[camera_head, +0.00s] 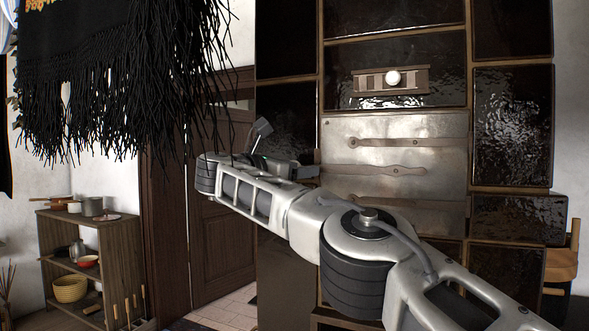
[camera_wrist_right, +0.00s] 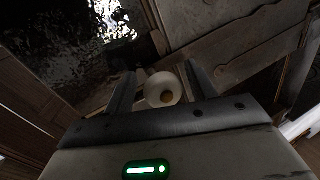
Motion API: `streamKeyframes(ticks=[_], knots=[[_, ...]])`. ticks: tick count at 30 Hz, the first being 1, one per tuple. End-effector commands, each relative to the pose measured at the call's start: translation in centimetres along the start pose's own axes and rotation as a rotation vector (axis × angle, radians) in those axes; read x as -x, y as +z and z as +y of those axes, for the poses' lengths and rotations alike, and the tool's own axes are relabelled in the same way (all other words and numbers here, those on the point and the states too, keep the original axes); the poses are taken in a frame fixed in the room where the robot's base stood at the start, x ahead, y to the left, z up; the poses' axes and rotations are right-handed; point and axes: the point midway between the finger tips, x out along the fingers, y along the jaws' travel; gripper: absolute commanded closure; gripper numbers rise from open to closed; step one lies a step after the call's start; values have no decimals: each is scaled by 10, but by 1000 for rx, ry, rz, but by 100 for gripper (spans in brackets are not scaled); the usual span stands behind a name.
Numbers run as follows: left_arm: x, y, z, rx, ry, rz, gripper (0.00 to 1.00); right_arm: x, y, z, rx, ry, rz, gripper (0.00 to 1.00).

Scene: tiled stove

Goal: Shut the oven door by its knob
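A pale round knob (camera_wrist_right: 154,84) with a brass-coloured centre shows in the right wrist view. My right gripper (camera_wrist_right: 158,68) is open, its fingers on either side of this knob with visible gaps. In the head view my right arm crosses the stove front and its hand (camera_head: 298,169) is at the panel's left edge; the knob there is hidden. My left gripper is not in view.
A small vent plate (camera_head: 365,82) with a white knob (camera_head: 393,78) sits above the panel among dark glossy tiles. Black fringed cloth (camera_head: 110,80) hangs at the upper left. A wooden shelf (camera_head: 75,215) with pots and bowls stands at the left, near a brown door (camera_head: 222,240).

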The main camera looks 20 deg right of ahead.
Motion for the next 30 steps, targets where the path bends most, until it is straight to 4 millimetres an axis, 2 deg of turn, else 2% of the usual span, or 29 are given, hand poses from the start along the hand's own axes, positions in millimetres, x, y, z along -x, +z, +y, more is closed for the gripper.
streamKeyframes(ticks=[4,7,12,21,25,30], knots=[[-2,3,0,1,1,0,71,6,-1,0,-1,2,0,44],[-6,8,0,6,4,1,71,18,-2,1,-1,4,-1,44],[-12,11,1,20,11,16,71,56,-4,1,-1,6,-2,44],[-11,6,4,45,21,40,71,126,-1,1,-1,3,-1,44],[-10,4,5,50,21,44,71,145,0,1,-1,2,0,44],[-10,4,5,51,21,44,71,157,0,0,-1,-1,-1,44]])
